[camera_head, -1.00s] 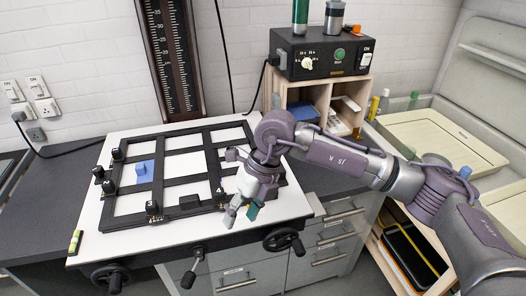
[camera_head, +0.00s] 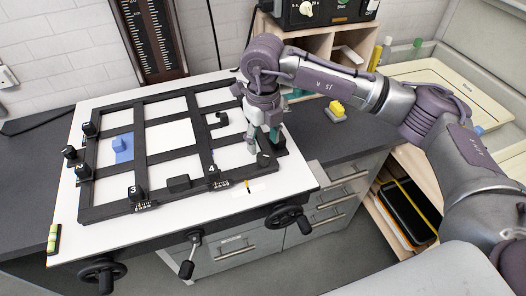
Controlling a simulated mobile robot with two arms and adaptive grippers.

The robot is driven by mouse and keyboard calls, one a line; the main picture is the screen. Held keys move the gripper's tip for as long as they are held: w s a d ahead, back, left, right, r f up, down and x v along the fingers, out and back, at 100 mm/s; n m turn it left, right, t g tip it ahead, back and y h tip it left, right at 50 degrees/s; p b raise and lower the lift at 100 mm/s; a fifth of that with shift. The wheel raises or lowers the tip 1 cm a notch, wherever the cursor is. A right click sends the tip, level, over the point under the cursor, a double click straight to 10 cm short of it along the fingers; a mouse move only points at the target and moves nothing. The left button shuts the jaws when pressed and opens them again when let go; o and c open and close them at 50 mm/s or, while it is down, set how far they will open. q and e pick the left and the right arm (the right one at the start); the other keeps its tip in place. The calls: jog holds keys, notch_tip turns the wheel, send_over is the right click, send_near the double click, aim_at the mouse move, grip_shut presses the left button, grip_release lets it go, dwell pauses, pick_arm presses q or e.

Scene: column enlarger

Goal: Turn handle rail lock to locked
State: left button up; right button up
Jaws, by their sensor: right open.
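My right gripper (camera_head: 262,138) points down at the front right corner of the black easel frame (camera_head: 187,137). Its fingers are apart and nothing shows between them. A round black knob (camera_head: 263,160) with a pale mark on top sits just below the fingertips; I cannot tell whether they touch it. A white label with a dark and orange mark (camera_head: 248,188) lies beside the knob. No name marks either one as the rail lock. My left gripper is out of view.
Black handwheels stand at the front edge, right (camera_head: 287,219) and left (camera_head: 103,272). A yellow object (camera_head: 337,110) stands right of my gripper. A wooden shelf (camera_head: 310,50) is behind my arm.

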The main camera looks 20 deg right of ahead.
aim_at(263, 155)
notch_tip(263, 155, down, 2)
jog(key=shift+f+b, duration=0.2)
jog(key=shift+b, duration=0.15)
jog(key=shift+f, duration=0.6)
jog(key=shift+f+b, duration=0.25)
jog(key=shift+b, duration=0.05)
jog(key=shift+f+b, duration=0.2)
jog(key=shift+b, duration=0.1)
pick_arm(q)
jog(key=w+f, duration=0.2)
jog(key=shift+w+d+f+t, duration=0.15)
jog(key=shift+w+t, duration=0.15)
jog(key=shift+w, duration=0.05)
